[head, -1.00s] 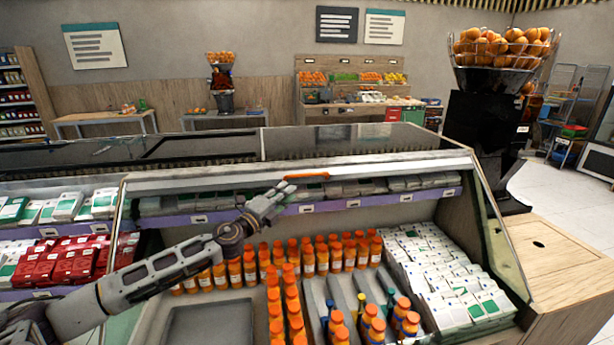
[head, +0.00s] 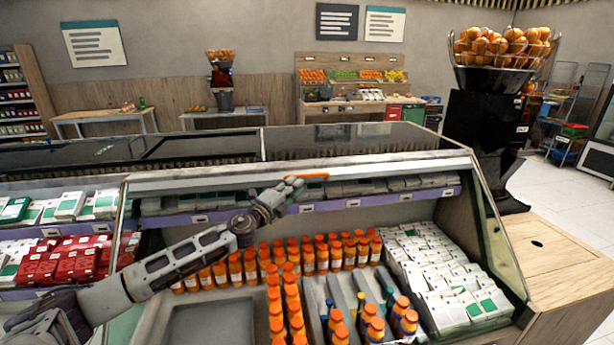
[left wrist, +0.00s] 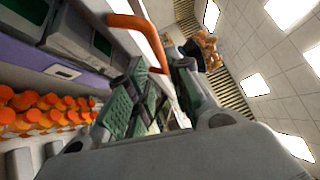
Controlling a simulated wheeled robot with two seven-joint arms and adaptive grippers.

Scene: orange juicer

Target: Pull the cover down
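The cover's pale front bar (head: 400,164) runs along the top front of the display case, and the case front below it is open. An orange handle (head: 313,177) is fixed on this bar; it also shows large in the left wrist view (left wrist: 135,24). My left gripper (head: 294,185) is at the left end of the handle. In the left wrist view its fingers (left wrist: 160,92) are apart, with the handle's near end at or between their tips. I cannot tell whether they touch it. My right gripper is not in view.
Orange-capped juice bottles (head: 320,255) and white cartons (head: 440,270) fill the case below my left arm. A grey tray (head: 208,318) is empty. A black juicer (head: 487,125) with oranges stands right of the case, by a wooden counter (head: 565,262).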

